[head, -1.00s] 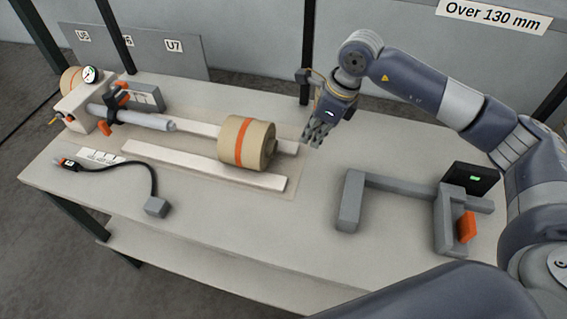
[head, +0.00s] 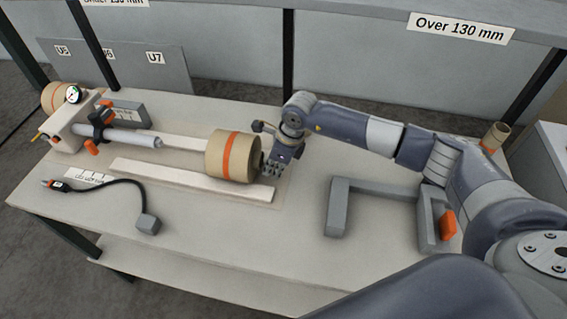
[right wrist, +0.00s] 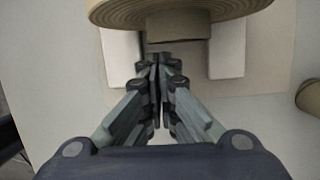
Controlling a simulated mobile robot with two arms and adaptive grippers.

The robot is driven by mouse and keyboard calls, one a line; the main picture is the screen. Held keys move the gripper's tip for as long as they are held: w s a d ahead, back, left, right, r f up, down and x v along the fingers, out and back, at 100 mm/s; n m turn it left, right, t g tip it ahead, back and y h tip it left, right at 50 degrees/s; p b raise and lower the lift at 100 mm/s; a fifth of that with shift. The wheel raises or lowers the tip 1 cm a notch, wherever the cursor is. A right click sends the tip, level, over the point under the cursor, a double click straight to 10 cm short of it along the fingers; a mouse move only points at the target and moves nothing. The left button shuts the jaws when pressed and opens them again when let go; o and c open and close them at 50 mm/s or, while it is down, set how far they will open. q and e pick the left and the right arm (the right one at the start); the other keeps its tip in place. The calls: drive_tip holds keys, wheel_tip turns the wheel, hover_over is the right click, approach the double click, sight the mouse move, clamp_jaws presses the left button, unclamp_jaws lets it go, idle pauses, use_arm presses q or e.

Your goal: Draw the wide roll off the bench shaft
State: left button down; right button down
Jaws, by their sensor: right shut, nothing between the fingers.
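The wide tan roll (head: 226,156) with an orange band lies on two pale rails on the bench. It is off the grey shaft (head: 125,137), with a gap between its left end and the shaft tip. My right gripper (head: 272,169) is shut and empty at the roll's right end, close to its core. In the right wrist view, the shut fingertips (right wrist: 158,62) point toward the core stub (right wrist: 180,26) under the layered roll face (right wrist: 180,9). Whether they touch is unclear. My left gripper is out of view.
The front rail (head: 190,179) runs below the roll. A grey U-shaped frame (head: 337,210) with an orange part stands to the right. A black cable (head: 110,181) with a grey block lies front left. A small tan roll (head: 495,136) stands far right.

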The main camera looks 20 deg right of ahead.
drive_tip(key=shift+w+a, duration=0.2)
drive_tip(key=shift+a, duration=0.1)
drive_tip(key=shift+w+a+f+b, duration=0.2)
drive_tip(key=shift+w+a+b, duration=0.25)
drive_tip(key=shift+b, duration=0.3)
drive_tip(key=shift+w+a+b, duration=0.15)
drive_tip(key=shift+a+b, duration=0.2)
drive_tip(key=shift+b, duration=0.05)
drive_tip(key=shift+w+a+r, duration=0.1)
drive_tip(key=shift+r, duration=0.05)
drive_tip(key=shift+a, duration=0.1)
drive_tip(key=shift+r, duration=0.1)
